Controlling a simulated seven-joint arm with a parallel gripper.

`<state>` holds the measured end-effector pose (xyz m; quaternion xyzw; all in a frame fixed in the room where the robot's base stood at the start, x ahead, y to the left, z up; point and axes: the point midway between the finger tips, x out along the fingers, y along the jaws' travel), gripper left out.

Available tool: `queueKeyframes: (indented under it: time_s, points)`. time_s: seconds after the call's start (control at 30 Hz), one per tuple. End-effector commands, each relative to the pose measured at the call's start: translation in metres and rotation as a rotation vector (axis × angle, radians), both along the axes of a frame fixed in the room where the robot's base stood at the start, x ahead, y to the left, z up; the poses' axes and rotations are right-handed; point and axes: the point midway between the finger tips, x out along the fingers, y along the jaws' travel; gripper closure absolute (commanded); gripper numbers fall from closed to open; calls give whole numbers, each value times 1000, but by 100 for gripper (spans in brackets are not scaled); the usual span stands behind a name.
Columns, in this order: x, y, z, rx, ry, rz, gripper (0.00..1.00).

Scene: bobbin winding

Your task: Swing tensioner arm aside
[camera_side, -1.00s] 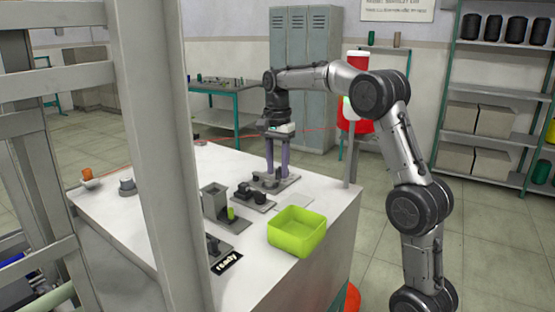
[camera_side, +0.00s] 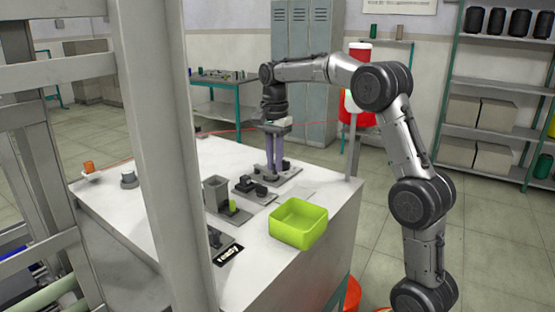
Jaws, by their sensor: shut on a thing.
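My gripper (camera_side: 274,170) points straight down, its two long purple-grey fingers close together at the grey fixture on the far right part of the white bench. The fingertips are shut on a small dark part there, which I take to be the tensioner arm; the fingers hide most of it. The fixture's base plate (camera_side: 291,176) shows around the fingertips. A thin red thread (camera_side: 220,131) runs from the orange spool (camera_side: 88,166) at the left toward the gripper and past it.
A lime green bin (camera_side: 298,224) stands at the bench's front right. Grey fixtures stand beside it: a block with a green piece (camera_side: 232,206) and a low one with dark parts (camera_side: 252,189). A "ready" sign (camera_side: 228,256) lies in front. A grey post (camera_side: 162,150) blocks part of the view.

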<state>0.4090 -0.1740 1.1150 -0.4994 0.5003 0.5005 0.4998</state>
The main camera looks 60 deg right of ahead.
Motion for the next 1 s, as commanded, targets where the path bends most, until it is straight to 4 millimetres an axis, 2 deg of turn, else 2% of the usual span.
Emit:
queueKeyframes:
  time_s: [0.43,0.67,0.93,0.97,1.0]
  points:
    - [2,2,1,-2,-6,1,100]
    - [7,10,1,-2,-7,2,100]
    - [7,8,1,-4,-11,0,100]
    - [7,8,1,-4,-11,0,77]
    - [7,8,1,-4,-11,0,70]
